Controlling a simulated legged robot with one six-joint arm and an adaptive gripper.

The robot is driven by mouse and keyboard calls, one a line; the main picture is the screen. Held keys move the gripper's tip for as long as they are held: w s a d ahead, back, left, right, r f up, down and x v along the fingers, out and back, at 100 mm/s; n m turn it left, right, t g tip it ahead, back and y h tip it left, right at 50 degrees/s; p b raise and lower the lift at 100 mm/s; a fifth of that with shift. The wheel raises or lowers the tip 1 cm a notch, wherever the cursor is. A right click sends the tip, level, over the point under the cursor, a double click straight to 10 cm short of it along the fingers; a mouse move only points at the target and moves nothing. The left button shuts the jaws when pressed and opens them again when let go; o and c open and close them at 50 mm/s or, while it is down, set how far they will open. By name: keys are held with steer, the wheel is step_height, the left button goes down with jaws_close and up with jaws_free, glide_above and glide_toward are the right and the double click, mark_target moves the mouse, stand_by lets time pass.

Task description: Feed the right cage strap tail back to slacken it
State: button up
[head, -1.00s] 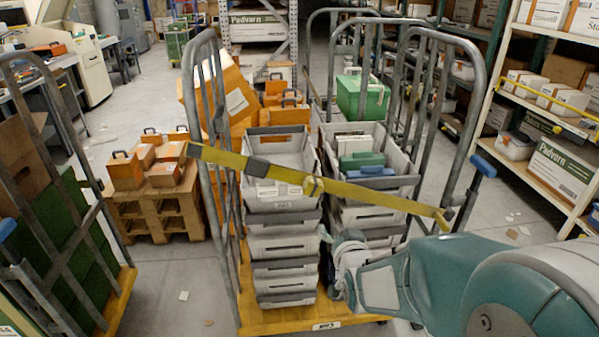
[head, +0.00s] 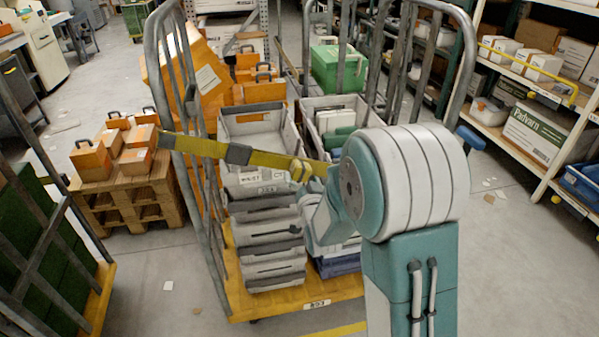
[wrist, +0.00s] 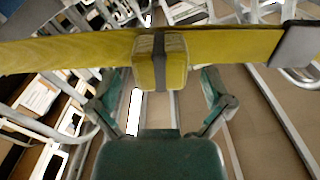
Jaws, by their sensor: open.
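A yellow strap (head: 200,147) runs across the front of the cage trolley (head: 166,110), with a dark buckle (head: 239,153) left of its middle. A folded yellow loop or tail bundle with a dark band (head: 300,171) sits on the strap right of the buckle. In the wrist view the strap (wrist: 70,52) crosses the top, the bundle (wrist: 174,72) is at the centre and the buckle (wrist: 300,45) at the right. My gripper (wrist: 163,80) is open, one finger either side of the bundle; contact is unclear. My arm hides the strap's right end in the head view.
Stacked grey totes (head: 270,225) stand in the trolley behind the strap. A wooden pallet with orange boxes (head: 120,190) is to the left, another cage (head: 50,240) at the far left. Shelving (head: 520,150) stands at the right.

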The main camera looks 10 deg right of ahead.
mark_target(271, 160)
steer(key=shift+w+a, duration=0.2)
steer(key=shift+w, duration=0.9)
steer(key=shift+w+d, duration=0.15)
steer(key=shift+w, duration=0.1)
steer(key=shift+d, duration=0.1)
steer(key=c, duration=1.3)
steer(key=shift+o, duration=0.2)
steer(key=a+r, duration=0.1)
steer(key=a, duration=0.1)
steer(key=a+r, duration=0.1)
steer(key=a, duration=0.2)
steer(key=a+r, duration=0.1)
steer(key=a, duration=0.1)
steer(key=shift+a, duration=0.15)
steer(key=shift+d, duration=0.2)
